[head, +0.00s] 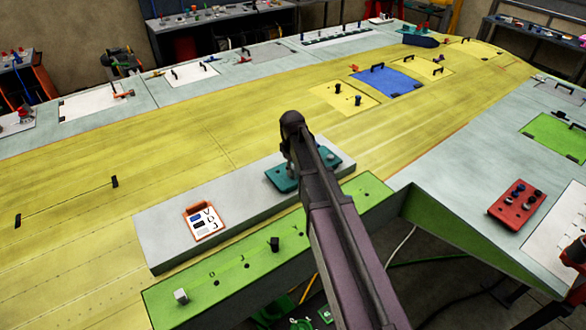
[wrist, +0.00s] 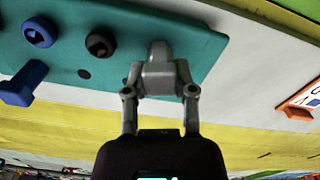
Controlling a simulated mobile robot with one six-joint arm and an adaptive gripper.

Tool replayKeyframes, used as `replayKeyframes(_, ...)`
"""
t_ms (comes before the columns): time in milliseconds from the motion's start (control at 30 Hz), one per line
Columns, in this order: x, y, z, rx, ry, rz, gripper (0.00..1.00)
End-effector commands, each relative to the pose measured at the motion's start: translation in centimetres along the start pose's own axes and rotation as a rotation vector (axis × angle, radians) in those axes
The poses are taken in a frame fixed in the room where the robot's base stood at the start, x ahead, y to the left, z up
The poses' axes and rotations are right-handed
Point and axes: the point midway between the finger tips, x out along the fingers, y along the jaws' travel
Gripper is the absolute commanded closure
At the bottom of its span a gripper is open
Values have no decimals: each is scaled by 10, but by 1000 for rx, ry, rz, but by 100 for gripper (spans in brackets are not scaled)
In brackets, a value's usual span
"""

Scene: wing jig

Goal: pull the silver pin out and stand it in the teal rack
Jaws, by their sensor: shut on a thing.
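The teal rack (head: 283,184) lies on a pale grey block in the head view, partly hidden behind my arm. It fills the upper left of the wrist view (wrist: 215,46). My gripper (wrist: 160,78) is over the rack's end, its fingers shut on a grey piece that I take for the silver pin (wrist: 159,50). Only a small part of the pin shows between the fingers; its lower end is hidden. I cannot tell whether it is seated in the rack. In the head view my gripper (head: 288,162) is mostly hidden by the arm.
The rack also carries a blue peg (wrist: 24,83), a blue ring (wrist: 39,32), a black ring (wrist: 100,43) and an open hole (wrist: 84,74). A green strip (head: 200,288) in front holds a pale square-headed peg (head: 181,296) and a black peg (head: 275,244). An orange-framed card (head: 203,222) lies left.

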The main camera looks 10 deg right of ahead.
Motion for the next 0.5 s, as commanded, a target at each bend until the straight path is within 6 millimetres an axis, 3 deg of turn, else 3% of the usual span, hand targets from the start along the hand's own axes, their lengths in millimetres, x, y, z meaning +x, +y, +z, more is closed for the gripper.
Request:
replayKeyframes(167,0,0,0,0,0,0,100)
replayKeyframes(200,0,0,0,0,0,0,56)
replayKeyframes(300,0,0,0,0,0,0,27)
replayKeyframes(500,0,0,0,0,0,0,25)
